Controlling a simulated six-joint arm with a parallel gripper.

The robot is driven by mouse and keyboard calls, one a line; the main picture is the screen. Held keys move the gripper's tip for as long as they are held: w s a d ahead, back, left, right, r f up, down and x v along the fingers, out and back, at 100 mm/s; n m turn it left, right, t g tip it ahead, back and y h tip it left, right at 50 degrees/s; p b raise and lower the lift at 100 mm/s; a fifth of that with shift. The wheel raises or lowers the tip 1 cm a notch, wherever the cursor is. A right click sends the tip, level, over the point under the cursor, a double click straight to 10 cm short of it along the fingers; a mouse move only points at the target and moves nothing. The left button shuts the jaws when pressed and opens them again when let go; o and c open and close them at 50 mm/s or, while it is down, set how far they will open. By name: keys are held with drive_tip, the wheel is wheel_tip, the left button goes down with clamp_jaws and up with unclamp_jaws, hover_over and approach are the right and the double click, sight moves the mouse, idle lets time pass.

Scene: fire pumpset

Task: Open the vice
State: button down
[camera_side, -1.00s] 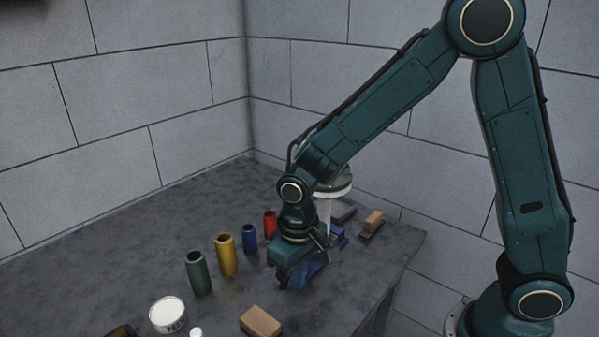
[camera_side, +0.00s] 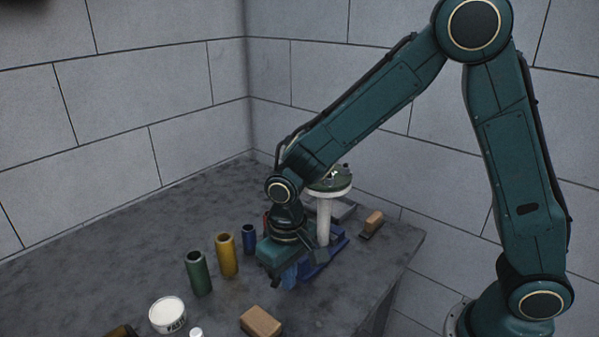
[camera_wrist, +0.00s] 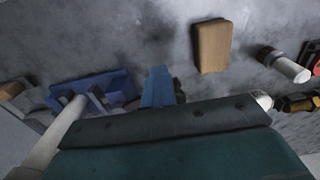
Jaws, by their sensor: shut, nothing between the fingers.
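The blue vice (camera_side: 337,243) stands on the grey table. It also shows in the wrist view (camera_wrist: 105,84), with another blue part (camera_wrist: 159,88) to the right of its main body. A pale upright post (camera_side: 324,222) with a green, white-rimmed top (camera_side: 330,183) stands at the vice, and appears to be held in it. My gripper (camera_side: 278,268) is shut and empty, low over the left end of the vice, partly covering it. In the wrist view, my gripper's dark body fills the bottom and hides what lies under it. I cannot tell whether it touches the vice.
Green (camera_side: 199,273), yellow (camera_side: 227,256) and blue (camera_side: 249,239) cylinders stand left of my gripper. A wooden block (camera_side: 261,322) and a white round tin (camera_side: 168,315) are at the front. A wood-topped brush or block (camera_side: 372,222) lies at the right edge.

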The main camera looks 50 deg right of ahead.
drive_tip(key=shift+w+a, duration=0.15)
drive_tip(key=shift+w, duration=0.1)
drive_tip(key=shift+w+a, duration=0.35)
drive_tip(key=shift+w, duration=0.45)
drive_tip(key=shift+w+a, duration=0.15)
drive_tip(key=shift+w, duration=0.15)
drive_tip(key=shift+s, duration=0.25)
idle(0.7)
drive_tip(key=shift+s, duration=0.35)
drive_tip(key=shift+s+d, duration=0.2)
drive_tip(key=shift+r, duration=0.1)
